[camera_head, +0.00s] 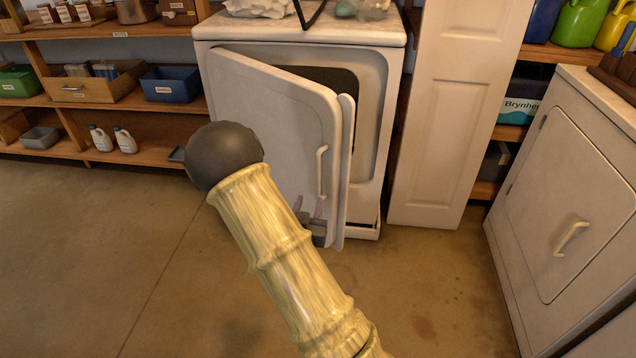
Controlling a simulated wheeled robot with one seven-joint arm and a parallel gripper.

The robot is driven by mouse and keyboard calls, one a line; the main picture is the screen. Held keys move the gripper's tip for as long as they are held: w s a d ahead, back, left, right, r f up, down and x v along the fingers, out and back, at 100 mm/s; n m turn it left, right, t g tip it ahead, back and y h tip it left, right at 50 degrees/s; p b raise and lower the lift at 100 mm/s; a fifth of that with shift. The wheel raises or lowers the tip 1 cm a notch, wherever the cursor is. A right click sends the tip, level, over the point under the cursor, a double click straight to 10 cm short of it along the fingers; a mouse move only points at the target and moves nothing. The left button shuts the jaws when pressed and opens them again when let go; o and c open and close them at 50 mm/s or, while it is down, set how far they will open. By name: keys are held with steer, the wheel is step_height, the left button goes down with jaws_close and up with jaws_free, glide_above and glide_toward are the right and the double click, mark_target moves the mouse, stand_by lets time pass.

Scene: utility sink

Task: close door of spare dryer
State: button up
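A white dryer (377,75) stands at the back centre with its door (265,95) partly open. The door is hinged at its left side and swings out toward me, with a dark gap showing behind its top edge. A pale vertical handle (322,172) is on the door's outer face near its free right edge. My gripper (309,204) is small in view, low in front of the door below the handle. Its two fingers look apart with nothing between them. My arm hides part of it, and I cannot tell whether it touches the door.
A second white appliance (565,190) with a shut door stands at the right. A tall white panel (445,110) is beside the dryer. Wooden shelves (150,100) with bins and bottles line the back left. The brown floor (90,250) at left is clear.

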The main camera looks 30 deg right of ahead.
mark_target(318, 173)
steer(key=shift+w+d+f+b, duration=0.2)
steer(key=shift+d+b, duration=0.1)
steer(key=shift+b, duration=0.95)
steer(key=x, duration=1.1)
steer(key=shift+w+d+r, duration=0.15)
steer(key=shift+w+r, duration=0.05)
steer(key=shift+w, duration=0.1)
jaws_close()
